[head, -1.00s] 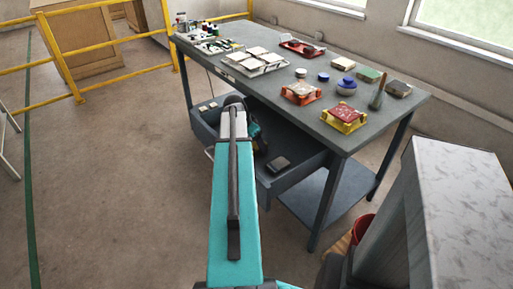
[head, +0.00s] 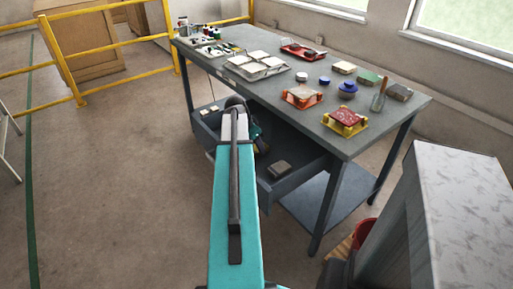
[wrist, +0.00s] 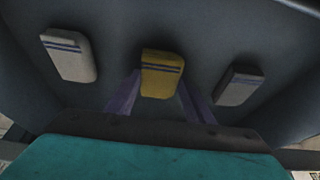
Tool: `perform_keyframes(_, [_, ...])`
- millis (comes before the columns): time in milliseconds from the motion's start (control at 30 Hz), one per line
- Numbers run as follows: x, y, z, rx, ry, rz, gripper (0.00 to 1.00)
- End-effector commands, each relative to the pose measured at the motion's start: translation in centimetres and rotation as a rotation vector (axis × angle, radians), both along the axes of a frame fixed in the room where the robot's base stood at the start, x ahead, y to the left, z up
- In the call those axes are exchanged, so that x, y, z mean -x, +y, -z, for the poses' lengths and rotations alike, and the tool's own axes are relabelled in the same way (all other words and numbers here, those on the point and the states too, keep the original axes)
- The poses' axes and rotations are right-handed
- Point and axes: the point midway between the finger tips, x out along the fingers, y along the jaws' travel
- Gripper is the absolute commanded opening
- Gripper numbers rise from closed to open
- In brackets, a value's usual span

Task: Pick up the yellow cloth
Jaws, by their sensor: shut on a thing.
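The yellow cloth (wrist: 162,76) is a small folded pad with dark stripes, in the middle of the wrist view. It lies between the two purple fingers of my gripper (wrist: 160,88), which is shut on it. The cloth is inside the open drawer (head: 295,178) under the workbench. In the head view my arm hides the cloth and the fingers. A pale cloth (wrist: 68,55) with stripes is to its left and a grey cloth (wrist: 238,86) to its right, both apart from the fingers.
The drawer's walls surround my gripper. The workbench top (head: 330,150) overhangs the drawer's back and carries trays, tiles and a blue bowl (head: 347,88). A grey cabinet (head: 450,190) stands at right. Open floor (head: 110,190) lies at left.

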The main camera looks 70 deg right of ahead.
Motion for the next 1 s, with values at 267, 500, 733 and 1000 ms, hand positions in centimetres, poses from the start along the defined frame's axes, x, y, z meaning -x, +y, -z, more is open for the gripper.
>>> perform_keyframes(267, [0.0,0.0,-2.2,0.001,0.0,0.0,0.26])
perform_keyframes(500, [1.2,1.3,-3.0,0.0,0.0,0.001,0.26])
perform_keyframes(733, [3.3,3.4,-3.2,0.0,0.0,0.0,0.26])
perform_keyframes(1000, [6.1,6.1,-3.5,-0.001,0.0,0.0,0.26])
